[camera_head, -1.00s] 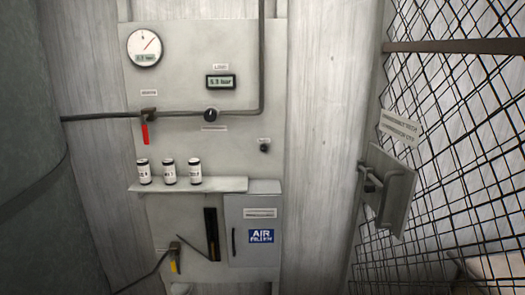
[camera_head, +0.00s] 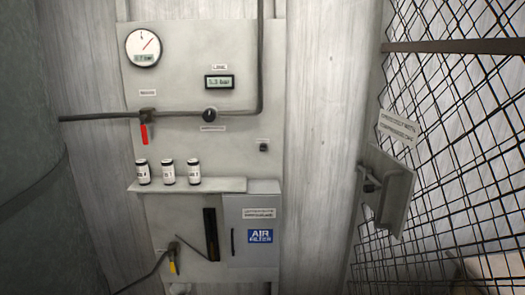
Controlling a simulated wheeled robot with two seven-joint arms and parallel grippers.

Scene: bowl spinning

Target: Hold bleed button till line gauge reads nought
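The line gauge (camera_head: 219,82) is a small dark digital display on the grey wall panel, and it appears to read 5.3 bar. A black knob (camera_head: 210,115) sits on the same pipe. Neither of my grippers is in view.
A shelf (camera_head: 225,185) holds several small canisters (camera_head: 168,172). Below it are an air filter box (camera_head: 252,215) and a yellow-handled valve (camera_head: 173,261). A mesh gate (camera_head: 455,150) with a latch plate (camera_head: 385,190) stands at right; a large dark cylinder (camera_head: 35,200) is at left.

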